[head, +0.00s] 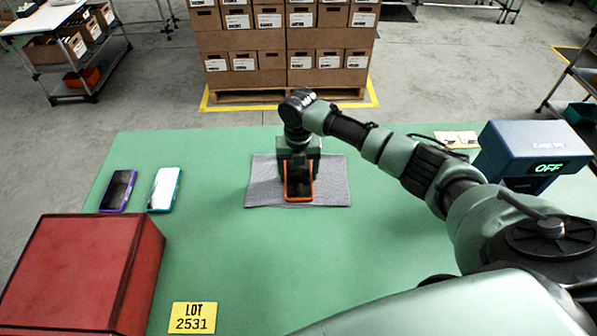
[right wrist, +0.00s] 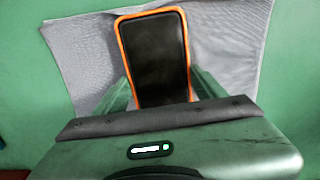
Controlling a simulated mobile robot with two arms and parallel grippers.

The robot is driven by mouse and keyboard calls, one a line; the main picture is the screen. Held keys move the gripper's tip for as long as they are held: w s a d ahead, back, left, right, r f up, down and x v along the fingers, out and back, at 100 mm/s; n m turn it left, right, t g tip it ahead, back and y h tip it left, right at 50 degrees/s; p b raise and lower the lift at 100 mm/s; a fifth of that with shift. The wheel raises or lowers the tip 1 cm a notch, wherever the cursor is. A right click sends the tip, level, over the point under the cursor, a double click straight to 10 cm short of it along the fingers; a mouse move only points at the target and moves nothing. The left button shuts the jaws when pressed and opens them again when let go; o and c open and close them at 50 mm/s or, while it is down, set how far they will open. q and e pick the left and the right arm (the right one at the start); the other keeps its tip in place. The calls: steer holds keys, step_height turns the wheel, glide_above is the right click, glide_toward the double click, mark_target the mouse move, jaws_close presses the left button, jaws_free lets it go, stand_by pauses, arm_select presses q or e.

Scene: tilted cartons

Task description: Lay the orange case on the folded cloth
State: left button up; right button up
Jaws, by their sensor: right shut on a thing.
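The orange case (head: 299,183) has a black face and an orange rim, and shows at the middle of the grey folded cloth (head: 333,185) in the head view. My right gripper (head: 299,165) is above the cloth and shut on the orange case. In the right wrist view the case (right wrist: 156,55) sits between the two fingers, with the cloth (right wrist: 85,50) behind it. I cannot tell whether the case touches the cloth. The case's near end is hidden by the gripper body in the wrist view. My left gripper is not in view.
A purple-rimmed phone (head: 117,190) and a teal-rimmed phone (head: 163,189) lie on the green table (head: 235,240) to the left. A red box (head: 80,270) and a yellow lot card (head: 193,317) are at the front left. A blue device (head: 530,155) reading OFF stands at the right.

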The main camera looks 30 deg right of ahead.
mark_target(299, 176)
steer(key=shift+s+a+f, duration=0.1)
steer(key=shift+s+f, duration=0.25)
steer(key=shift+f, duration=0.25)
steer(key=o, duration=1.3)
steer(key=shift+c, duration=0.2)
steer(key=o, duration=0.3)
steer(key=shift+f, duration=0.1)
steer(key=shift+o, duration=0.2)
steer(key=shift+a, duration=0.1)
steer(key=shift+r, duration=0.2)
step_height(299, 176, up, 13)
steer(key=b, duration=0.1)
steer(key=shift+w+d, duration=0.2)
steer(key=shift+w, duration=0.1)
